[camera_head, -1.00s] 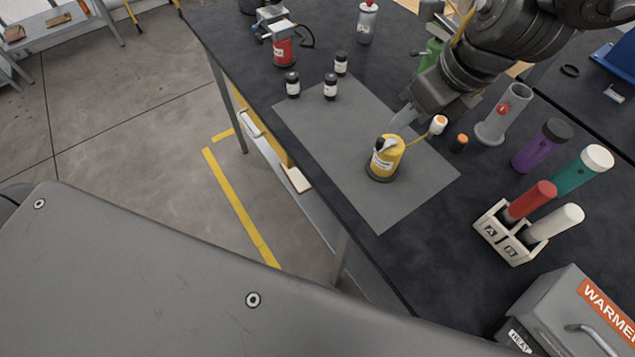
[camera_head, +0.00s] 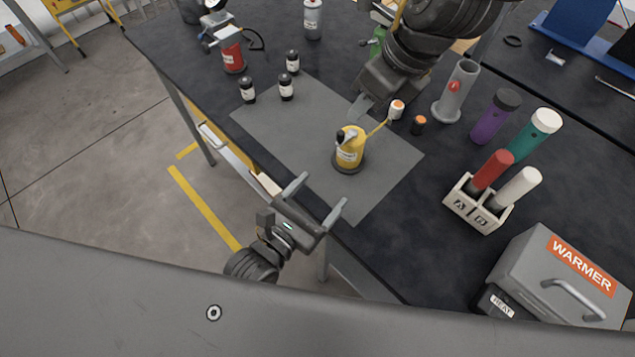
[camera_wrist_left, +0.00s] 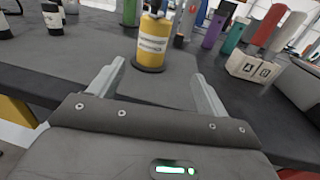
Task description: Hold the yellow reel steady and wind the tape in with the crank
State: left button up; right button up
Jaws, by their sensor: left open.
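The yellow reel (camera_head: 351,154) stands upright on a dark round base on the grey mat (camera_head: 290,136). Its crank arm slants up to the right to a white and orange knob (camera_head: 397,107). My left gripper (camera_head: 324,190) is open and empty at the table's front edge, short of the reel. In the left wrist view the reel (camera_wrist_left: 152,45) stands ahead, beyond and between the spread fingers, not touched. My right gripper (camera_head: 361,108) points down just behind the reel, left of the knob. Whether its fingers are apart or touch the reel or crank is unclear.
A grey cylinder holder (camera_head: 455,95), a purple tube (camera_head: 494,118) and a teal tube (camera_head: 532,136) stand right. A white rack (camera_head: 478,207) holds a red and a white tube. The grey warmer box (camera_head: 557,275) is front right. Small black bottles (camera_head: 286,87) stand back left.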

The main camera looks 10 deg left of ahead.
aim_at(344, 154)
pick_arm(q)
jog(key=shift+w+a+r+n+t+y, duration=0.15)
jog(key=shift+w+r+n+y, duration=0.1)
jog(key=shift+w, duration=0.2)
jog(key=shift+w+d+r+n+t+y, duration=0.1)
jog(key=shift+w+r+n+t+y, duration=0.1)
jog(key=shift+w, duration=0.25)
jog(key=x, duration=1)
jog(key=shift+w+d+f, duration=0.1)
jog(key=shift+w+d, duration=0.15)
jog(key=shift+w, duration=0.1)
pick_arm(e)
jog(key=shift+s+r, duration=0.1)
